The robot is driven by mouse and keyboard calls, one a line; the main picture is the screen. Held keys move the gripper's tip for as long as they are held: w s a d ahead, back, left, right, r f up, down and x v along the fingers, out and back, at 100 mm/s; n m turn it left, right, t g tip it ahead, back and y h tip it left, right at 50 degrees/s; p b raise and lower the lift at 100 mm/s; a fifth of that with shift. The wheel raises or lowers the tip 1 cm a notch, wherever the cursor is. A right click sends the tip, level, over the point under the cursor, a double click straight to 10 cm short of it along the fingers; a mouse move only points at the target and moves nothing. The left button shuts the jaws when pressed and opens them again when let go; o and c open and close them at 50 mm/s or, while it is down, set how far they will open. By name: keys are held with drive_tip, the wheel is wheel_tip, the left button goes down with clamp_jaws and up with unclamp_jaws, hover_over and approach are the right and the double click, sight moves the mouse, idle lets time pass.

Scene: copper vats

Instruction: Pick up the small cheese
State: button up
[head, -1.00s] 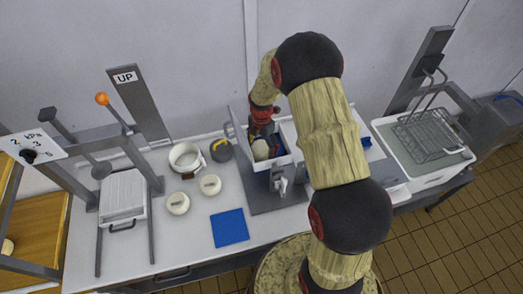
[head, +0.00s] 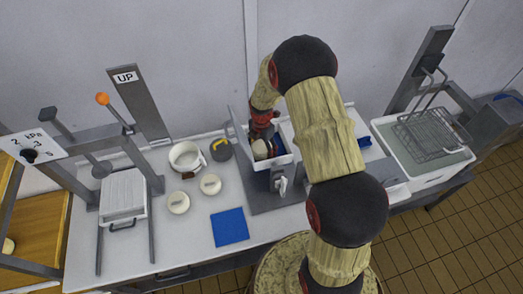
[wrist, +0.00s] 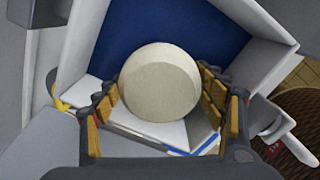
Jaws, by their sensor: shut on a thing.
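The small cheese (wrist: 159,82) is a pale, round, cream-coloured piece. In the wrist view it sits between the two padded fingers of my gripper (wrist: 157,104), which is shut on it. In the head view the cheese (head: 260,150) shows at the left end of a white open box, with my gripper (head: 265,138) at it, partly hidden by my arm. The white box (wrist: 258,66) has a blue bottom, which shows behind the cheese. Whether the cheese touches the bottom cannot be told.
Two pale round lidded pieces (head: 210,184) and a white pot (head: 186,157) stand left of the box, by a dark grey jug (head: 221,149). A blue mat (head: 230,227) lies in front. A press (head: 123,193) is at left, and a wire basket (head: 430,136) at right.

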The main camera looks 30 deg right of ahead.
drive_tip(key=c, duration=0.4)
drive_tip(key=shift+w, duration=0.1)
drive_tip(key=shift+c, duration=0.6)
drive_tip(key=shift+r, duration=0.15)
